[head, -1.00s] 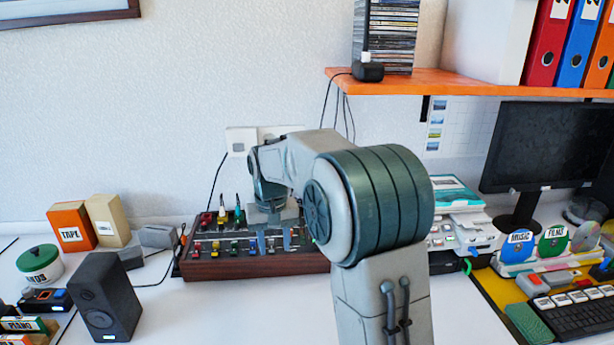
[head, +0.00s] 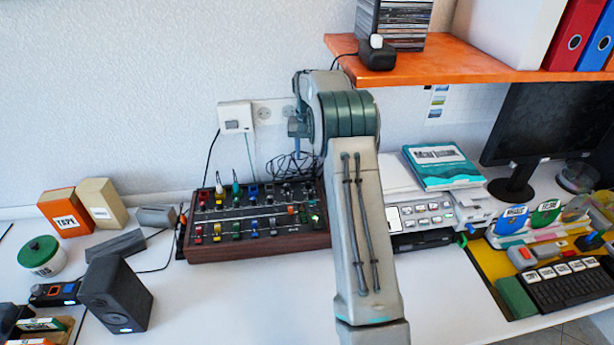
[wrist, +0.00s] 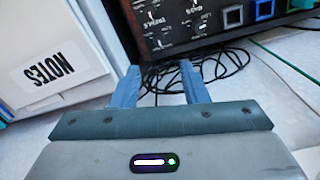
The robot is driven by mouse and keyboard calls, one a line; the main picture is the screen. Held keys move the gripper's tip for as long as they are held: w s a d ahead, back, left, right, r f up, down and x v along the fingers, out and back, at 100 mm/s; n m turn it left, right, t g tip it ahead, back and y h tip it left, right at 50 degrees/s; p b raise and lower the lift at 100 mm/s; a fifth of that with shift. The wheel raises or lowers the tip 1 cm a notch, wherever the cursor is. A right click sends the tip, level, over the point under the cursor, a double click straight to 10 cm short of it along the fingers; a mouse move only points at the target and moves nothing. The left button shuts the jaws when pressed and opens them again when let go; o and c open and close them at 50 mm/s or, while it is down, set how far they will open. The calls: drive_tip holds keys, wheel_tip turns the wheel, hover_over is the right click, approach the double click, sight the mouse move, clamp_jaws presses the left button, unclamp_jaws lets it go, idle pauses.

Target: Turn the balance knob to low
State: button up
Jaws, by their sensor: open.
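The mixer panel (head: 255,250) is a dark box with a wooden front on the white desk, left of my arm in the head view. Its face carries several coloured knobs and sliders. I cannot tell which knob is the balance knob; the labels are too small. In the wrist view a corner of a dark panel (wrist: 165,48) with small dials and upside-down lettering shows at the top. My gripper (wrist: 158,82) is open in the wrist view, with nothing between its fingers. It is apart from the panel. In the head view the fingers are not clearly seen.
Loose black cables (wrist: 222,62) lie beyond the fingers; the cable bundle (head: 290,168) is behind the mixer. A white NOTES box (wrist: 50,60) is close on the left in the wrist view. An orange shelf (head: 450,65) hangs above right. A black speaker (head: 115,295) stands left.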

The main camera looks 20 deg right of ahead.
sight(308, 182)
wheel_tip(308, 182, down, 11)
drive_tip(key=shift+d+f+p, duration=0.1)
drive_tip(key=shift+p, duration=0.5)
clamp_jaws()
